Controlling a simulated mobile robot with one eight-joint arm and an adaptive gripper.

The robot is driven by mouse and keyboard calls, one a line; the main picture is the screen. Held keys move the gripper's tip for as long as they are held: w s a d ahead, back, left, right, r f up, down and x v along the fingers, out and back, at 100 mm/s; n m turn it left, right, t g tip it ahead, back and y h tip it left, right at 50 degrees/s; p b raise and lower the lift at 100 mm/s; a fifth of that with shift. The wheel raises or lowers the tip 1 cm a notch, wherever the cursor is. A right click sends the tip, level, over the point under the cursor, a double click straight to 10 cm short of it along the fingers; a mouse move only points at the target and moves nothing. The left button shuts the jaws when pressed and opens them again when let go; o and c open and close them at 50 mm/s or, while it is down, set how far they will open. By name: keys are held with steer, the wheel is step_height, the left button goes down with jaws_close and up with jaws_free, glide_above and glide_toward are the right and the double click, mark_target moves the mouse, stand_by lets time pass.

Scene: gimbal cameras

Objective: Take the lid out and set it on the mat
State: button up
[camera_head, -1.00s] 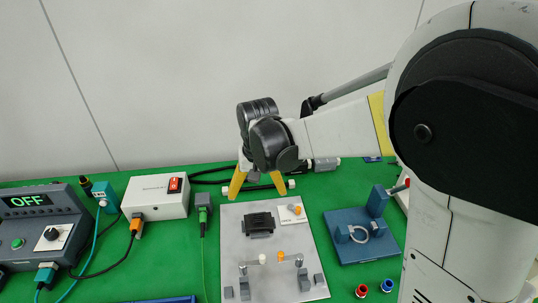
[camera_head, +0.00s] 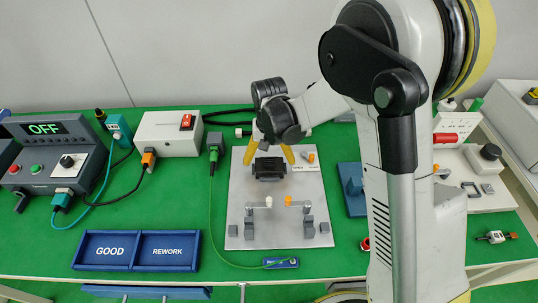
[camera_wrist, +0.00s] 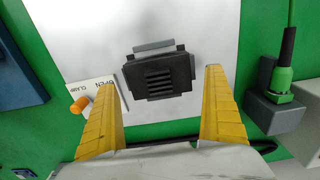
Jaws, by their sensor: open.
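A black ribbed block, which looks like the lid (camera_head: 268,170), sits in the upper middle of a light grey fixture plate (camera_head: 245,195). In the wrist view the lid (camera_wrist: 165,76) has a slotted top and a grey piece along its far edge. My gripper (camera_head: 269,157) is open, with yellow fingers spread to either side of the lid's near area. In the wrist view my gripper (camera_wrist: 160,84) shows nothing between its fingertips touching them. The green mat (camera_head: 215,235) covers the table around the plate.
An orange-knobbed clamp switch (camera_wrist: 80,105) is close to one finger. Two toggle clamps (camera_head: 307,225) stand on the plate's front. A GOOD/REWORK tray (camera_head: 137,265), a white power box (camera_head: 168,130) and a blue fixture (camera_head: 351,185) stand around.

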steer(key=shift+f, duration=0.2)
steer(key=c, duration=1.3)
steer(key=shift+o, duration=0.2)
steer(key=shift+r, duration=0.1)
steer(key=shift+r, duration=0.1)
steer(key=shift+c, duration=0.6)
steer(key=shift+r, duration=0.15)
jaws_close()
steer(key=shift+r+p, duration=0.8)
steer(key=shift+r, duration=0.15)
